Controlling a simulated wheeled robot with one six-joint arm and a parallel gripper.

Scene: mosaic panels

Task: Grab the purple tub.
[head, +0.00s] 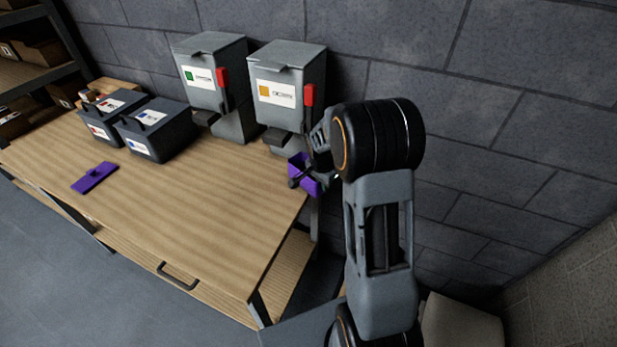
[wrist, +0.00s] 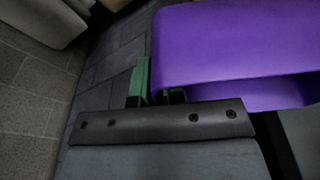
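The purple tub (head: 308,187) is at the right end of the wooden table, below and in front of the right grey dispenser. My gripper (head: 302,180) is at the tub, with a dark finger across its near side. In the wrist view the tub (wrist: 235,45) fills the upper right, very close. My gripper's green-padded fingers (wrist: 157,92) are close together at the tub's left edge. One finger shows beside the tub and the other is mostly hidden behind it. The fingers look shut on the tub's wall. Whether the tub touches the table is unclear.
A flat purple piece with a knob (head: 95,178) lies on the table (head: 200,215) at left. Two dark labelled bins (head: 155,135) stand behind it. Two grey dispensers with red levers (head: 215,85) stand along the wall. The table's middle and front are clear.

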